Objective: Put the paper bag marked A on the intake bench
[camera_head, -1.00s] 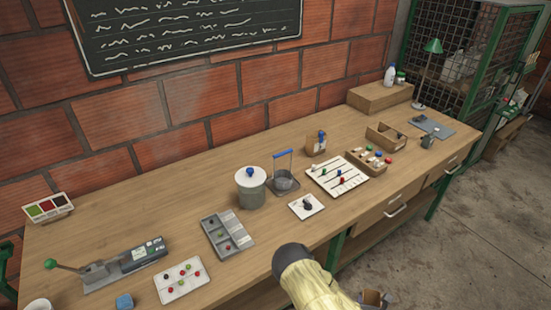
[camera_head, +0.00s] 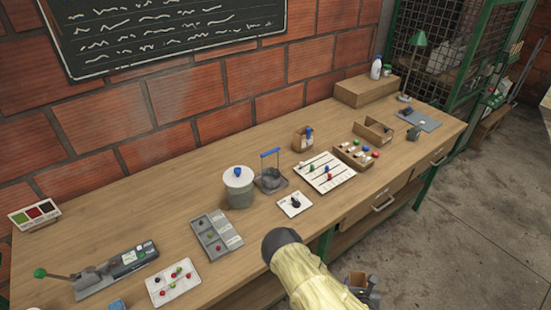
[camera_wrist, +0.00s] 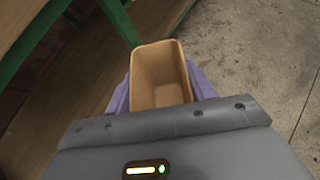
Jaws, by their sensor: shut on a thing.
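My gripper (camera_head: 362,290) is low in the head view, in front of the bench's front edge. It is shut on an open-topped brown paper bag (camera_wrist: 160,65), which sits upright between the two purple fingers in the wrist view. The bag also shows in the head view (camera_head: 357,279), partly hidden by my arm. Its inside looks empty. No letter A can be read on it from here. A long wooden bench (camera_head: 130,208) runs along the brick wall; I cannot tell whether it is the intake bench.
The bench holds a lidded grey pot (camera_head: 239,190), a lever device (camera_head: 115,272), a grey sorting tray (camera_head: 216,235), a white card (camera_head: 295,203) and a small brown container (camera_head: 303,139). A green-framed mesh cage (camera_head: 455,45) stands at the back right. The concrete floor (camera_head: 480,230) at right is clear.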

